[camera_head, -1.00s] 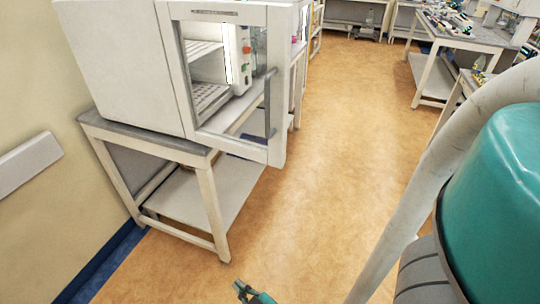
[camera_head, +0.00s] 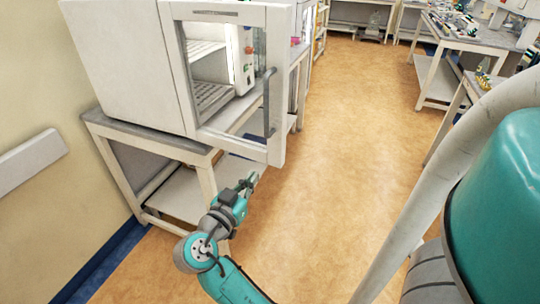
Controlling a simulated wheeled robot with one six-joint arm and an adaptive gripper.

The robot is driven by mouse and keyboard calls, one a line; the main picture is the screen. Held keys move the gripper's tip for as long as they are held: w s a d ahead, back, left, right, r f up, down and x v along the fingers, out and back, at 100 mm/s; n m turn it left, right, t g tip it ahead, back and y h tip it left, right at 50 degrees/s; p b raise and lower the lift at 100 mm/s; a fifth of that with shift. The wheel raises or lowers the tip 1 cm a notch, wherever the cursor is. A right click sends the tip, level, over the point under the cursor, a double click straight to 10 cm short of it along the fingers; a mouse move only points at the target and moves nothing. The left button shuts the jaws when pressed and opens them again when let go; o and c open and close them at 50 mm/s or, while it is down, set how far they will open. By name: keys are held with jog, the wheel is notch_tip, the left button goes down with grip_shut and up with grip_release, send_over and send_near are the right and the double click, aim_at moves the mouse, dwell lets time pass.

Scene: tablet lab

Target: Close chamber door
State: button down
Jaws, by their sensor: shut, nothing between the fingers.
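The chamber (camera_head: 125,62) is a white cabinet on a grey-topped table at the left. Its door (camera_head: 276,85) has a white frame with a clear window and a grey vertical handle (camera_head: 269,103). My gripper (camera_head: 252,178) is shut and empty, just below the lower right corner of the door in the picture. I see no contact between gripper and door, though their depth gap is hard to tell.
The chamber's table (camera_head: 98,122) has white legs and a lower shelf (camera_head: 180,195), close to my arm. The orange floor (camera_head: 340,140) in the aisle is clear. Lab tables (camera_head: 470,38) with equipment stand at the right. A wall (camera_head: 40,90) bounds the left side.

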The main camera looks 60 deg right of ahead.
aim_at(279, 145)
jog(key=d, duration=1.4)
